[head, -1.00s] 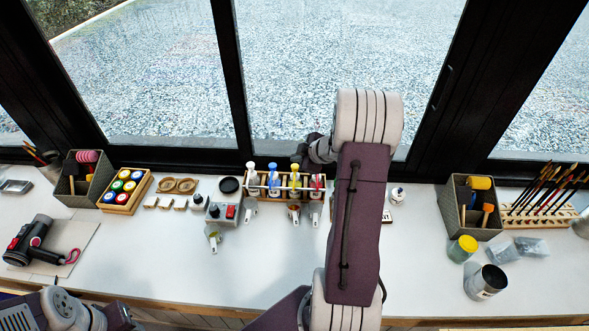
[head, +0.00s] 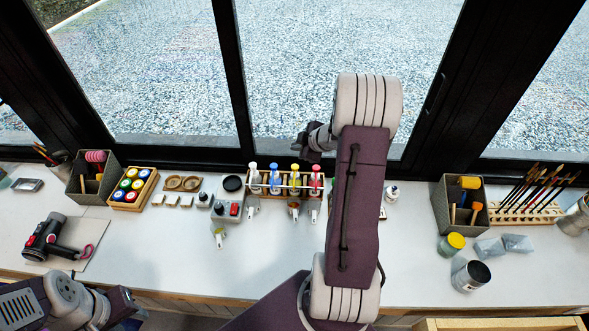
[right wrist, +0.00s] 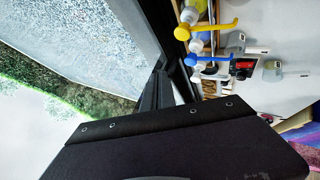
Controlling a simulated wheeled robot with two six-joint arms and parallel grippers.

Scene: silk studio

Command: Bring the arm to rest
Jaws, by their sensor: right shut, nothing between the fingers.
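My right arm (head: 358,200) rises in the middle of the head view and folds over at its top. My right gripper (head: 303,146) juts left from it, dark and small, in front of the window and above the bottle rack. It is shut with nothing in it. In the right wrist view a dark flat part of my own body fills the lower half. Part of my left arm (head: 68,300) shows at the bottom left of the head view; its gripper is not clearly visible.
A wooden rack (head: 285,190) of bottles with coloured tops stands near the window, below my right gripper. Grey bins (head: 92,178) and (head: 440,205) stand left and right. The white worktop (head: 200,270) is clear at the front middle.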

